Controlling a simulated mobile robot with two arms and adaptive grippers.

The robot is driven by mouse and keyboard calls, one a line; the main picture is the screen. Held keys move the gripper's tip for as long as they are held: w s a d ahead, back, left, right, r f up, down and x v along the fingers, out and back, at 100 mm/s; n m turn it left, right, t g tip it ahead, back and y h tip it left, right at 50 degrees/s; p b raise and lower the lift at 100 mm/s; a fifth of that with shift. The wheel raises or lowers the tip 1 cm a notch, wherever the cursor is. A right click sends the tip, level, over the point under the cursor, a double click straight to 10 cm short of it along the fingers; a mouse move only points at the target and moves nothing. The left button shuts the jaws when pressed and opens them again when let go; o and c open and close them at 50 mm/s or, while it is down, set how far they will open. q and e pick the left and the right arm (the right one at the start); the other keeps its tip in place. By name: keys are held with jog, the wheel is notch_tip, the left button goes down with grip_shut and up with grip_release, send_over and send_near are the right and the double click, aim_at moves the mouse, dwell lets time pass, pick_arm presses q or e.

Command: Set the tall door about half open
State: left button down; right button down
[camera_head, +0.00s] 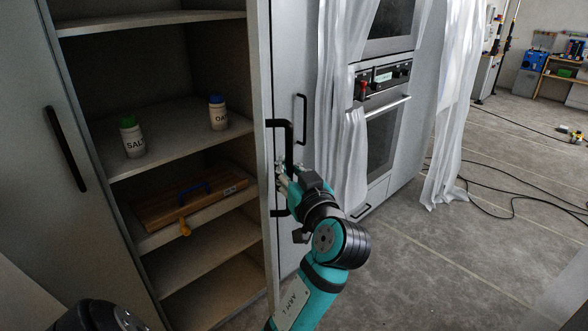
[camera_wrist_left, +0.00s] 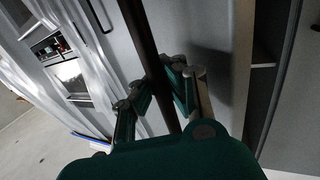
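The tall door (camera_head: 257,190) stands swung out from the right side of the open cabinet and is seen nearly edge-on. Its black handle (camera_head: 278,124) is on the outer face, which also shows in the left wrist view (camera_wrist_left: 207,35). My left gripper (camera_head: 283,178) is at the handle's middle, between its two ends. In the left wrist view, the fingers (camera_wrist_left: 163,92) lie close on both sides of the dark handle bar and look shut on it. My right gripper is not in view.
The cabinet shelves (camera_head: 185,140) hold a salt jar (camera_head: 132,137), another jar (camera_head: 218,113) and a wooden board (camera_head: 175,203). A closed grey door (camera_head: 45,190) is at left. An oven (camera_head: 383,130) and white curtains (camera_head: 340,120) stand at right. Cables lie on the otherwise open floor (camera_head: 430,270).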

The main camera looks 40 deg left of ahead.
pick_arm(q)
jog(key=c, duration=1.3)
grip_release()
jog(key=shift+s+d, duration=0.15)
jog(key=shift+d, duration=0.2)
jog(key=shift+a, duration=0.15)
jog(key=v, duration=0.7)
jog(key=shift+s+d, duration=0.1)
jog(key=shift+d, duration=0.15)
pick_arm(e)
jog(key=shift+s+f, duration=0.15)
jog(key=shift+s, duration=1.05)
